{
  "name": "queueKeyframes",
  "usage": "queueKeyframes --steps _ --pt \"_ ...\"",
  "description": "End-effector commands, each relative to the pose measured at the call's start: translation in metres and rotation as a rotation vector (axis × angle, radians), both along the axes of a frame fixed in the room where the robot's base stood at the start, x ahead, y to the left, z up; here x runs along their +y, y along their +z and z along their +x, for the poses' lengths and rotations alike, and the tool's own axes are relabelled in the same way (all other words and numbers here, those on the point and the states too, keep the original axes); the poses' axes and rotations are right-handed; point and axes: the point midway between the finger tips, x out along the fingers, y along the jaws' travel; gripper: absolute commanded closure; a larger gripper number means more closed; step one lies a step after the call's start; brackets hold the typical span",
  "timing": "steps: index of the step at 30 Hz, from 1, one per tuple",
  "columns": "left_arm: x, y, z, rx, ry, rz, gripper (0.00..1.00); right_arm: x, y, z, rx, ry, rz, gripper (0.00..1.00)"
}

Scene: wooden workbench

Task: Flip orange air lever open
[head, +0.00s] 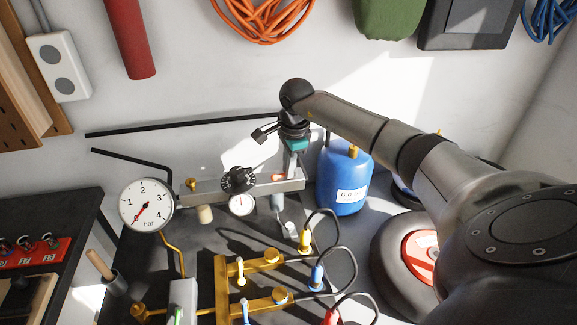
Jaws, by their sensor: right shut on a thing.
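The orange air lever (278,177) shows as a small orange piece on the grey metal manifold bar (215,192), near the bar's right end. My right gripper (289,174) reaches down from above, with its fingertips at the lever. It is shut on the lever, and its fingers hide part of it. The lever's exact angle cannot be told. My left gripper is not in view.
A black knob (238,180), a small gauge (241,205) and a large bar gauge (146,205) sit left of the lever. A blue gas canister (345,185) stands close on the right. Brass piping (222,285) with colored connectors and black hoses lies in front.

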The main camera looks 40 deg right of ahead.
Motion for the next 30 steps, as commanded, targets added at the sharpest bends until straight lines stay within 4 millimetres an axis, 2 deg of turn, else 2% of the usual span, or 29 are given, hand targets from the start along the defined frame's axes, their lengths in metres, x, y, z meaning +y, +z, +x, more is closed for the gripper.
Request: queueKeyframes --steps 12,21,22,30 --pt "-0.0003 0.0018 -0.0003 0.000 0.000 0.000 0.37 -0.0010 0.0007 0.0046 -0.001 -0.207 0.000 1.00" --pt "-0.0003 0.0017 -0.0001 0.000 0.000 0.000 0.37 -0.0012 0.0007 0.0047 -0.002 -0.217 0.000 1.00" --pt "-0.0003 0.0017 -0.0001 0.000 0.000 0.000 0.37 -0.0013 0.0008 0.0047 -0.002 -0.217 0.000 0.86" --pt "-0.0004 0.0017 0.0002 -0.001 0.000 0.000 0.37 -0.0010 0.0005 0.0045 -0.001 -0.215 0.000 0.57"
